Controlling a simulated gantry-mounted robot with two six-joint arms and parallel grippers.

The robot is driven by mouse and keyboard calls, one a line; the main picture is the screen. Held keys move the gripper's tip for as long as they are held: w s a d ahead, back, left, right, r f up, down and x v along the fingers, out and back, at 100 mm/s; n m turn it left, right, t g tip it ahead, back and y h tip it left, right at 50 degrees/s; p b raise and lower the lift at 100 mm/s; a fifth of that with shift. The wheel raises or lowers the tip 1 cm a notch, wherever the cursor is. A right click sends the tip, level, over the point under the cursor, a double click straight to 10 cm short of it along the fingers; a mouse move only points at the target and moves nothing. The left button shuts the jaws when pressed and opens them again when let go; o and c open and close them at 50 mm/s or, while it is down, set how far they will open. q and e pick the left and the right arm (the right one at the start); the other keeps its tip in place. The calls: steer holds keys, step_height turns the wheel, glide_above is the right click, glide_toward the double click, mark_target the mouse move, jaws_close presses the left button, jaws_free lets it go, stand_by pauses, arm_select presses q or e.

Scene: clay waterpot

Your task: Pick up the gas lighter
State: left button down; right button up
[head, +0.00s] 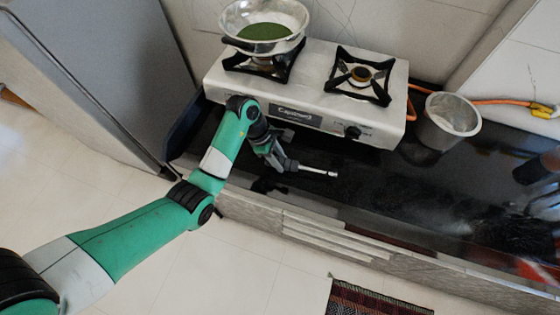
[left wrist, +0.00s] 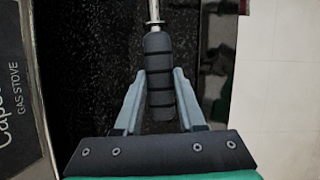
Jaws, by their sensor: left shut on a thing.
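The gas lighter has a silver rod (head: 318,171) and a black ribbed handle, which shows in the left wrist view (left wrist: 159,62). My left gripper (head: 287,163) is shut on the handle, with one finger on each side of it, also seen in the left wrist view (left wrist: 160,90). In the head view the rod points right, in front of the stove and over the black counter (head: 480,200). I cannot tell for sure whether the lighter touches the counter. My right gripper is not in view.
The white gas stove (head: 230,81) stands behind my left gripper. A metal pan (head: 290,14) with green contents sits on its left burner; the right burner (head: 360,75) is bare. A metal pot (head: 446,124) stands right of the stove, near an orange hose (head: 500,102). The counter's front edge is close.

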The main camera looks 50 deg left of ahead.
arm_select(q)
steer(key=s+r+p, duration=1.2)
steer(key=s+p, duration=0.2)
steer(key=p, duration=0.1)
steer(key=shift+d, duration=0.3)
